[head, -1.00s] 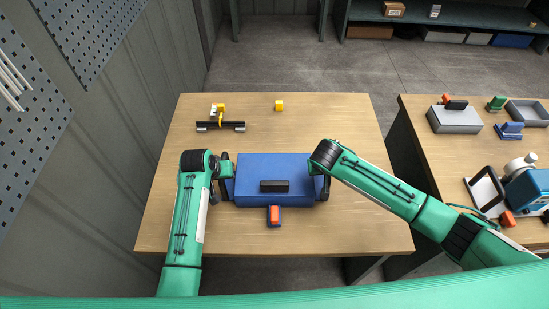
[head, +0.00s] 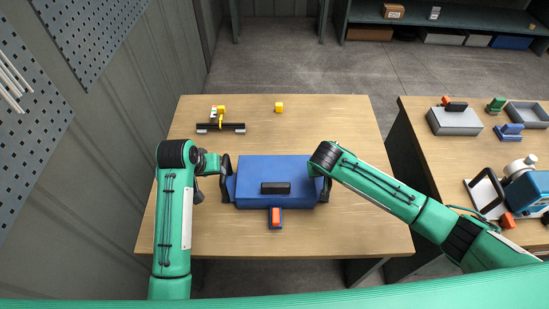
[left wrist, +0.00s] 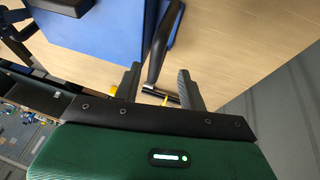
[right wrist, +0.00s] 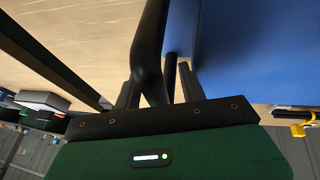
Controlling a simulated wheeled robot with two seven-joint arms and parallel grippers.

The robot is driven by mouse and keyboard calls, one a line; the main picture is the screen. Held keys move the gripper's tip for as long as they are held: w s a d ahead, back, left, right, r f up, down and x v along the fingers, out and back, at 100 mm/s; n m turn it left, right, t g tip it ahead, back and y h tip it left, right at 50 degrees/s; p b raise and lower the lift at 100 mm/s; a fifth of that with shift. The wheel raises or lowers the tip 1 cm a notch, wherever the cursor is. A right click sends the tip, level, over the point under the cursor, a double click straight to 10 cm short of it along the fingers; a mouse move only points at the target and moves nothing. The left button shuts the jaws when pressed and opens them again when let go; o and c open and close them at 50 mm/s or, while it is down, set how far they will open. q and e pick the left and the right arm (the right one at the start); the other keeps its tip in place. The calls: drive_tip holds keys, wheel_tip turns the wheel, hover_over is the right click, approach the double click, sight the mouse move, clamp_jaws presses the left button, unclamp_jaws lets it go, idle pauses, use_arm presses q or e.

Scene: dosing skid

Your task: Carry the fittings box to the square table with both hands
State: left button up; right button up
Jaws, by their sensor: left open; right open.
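The fittings box is a blue case (head: 258,168) with a black grip on its lid and an orange latch in front. It sits on a wooden table (head: 190,225), with a black handle on each side. My left gripper (left wrist: 160,80) is open at the left handle (left wrist: 157,62), which shows between its fingers in the left wrist view. My right gripper (right wrist: 157,85) is open with the right handle (right wrist: 150,45) between its fingers in the right wrist view. In the head view my forearms partly hide both grippers. I cannot tell which table is the square one.
A yellow block (head: 279,107) and a black rail with a yellow clamp (head: 221,127) lie at the back of the table. A second table (head: 440,160) at the right holds a grey case (head: 455,121) and other gear. A grey panelled wall is close on the left.

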drive_tip(key=shift+r, duration=0.2)
use_arm(q)
drive_tip(key=shift+v, duration=1)
use_arm(e)
drive_tip(key=v, duration=1.1)
drive_tip(key=shift+s+r, duration=0.2)
drive_tip(key=shift+r, duration=0.05)
drive_tip(key=shift+a, duration=0.1)
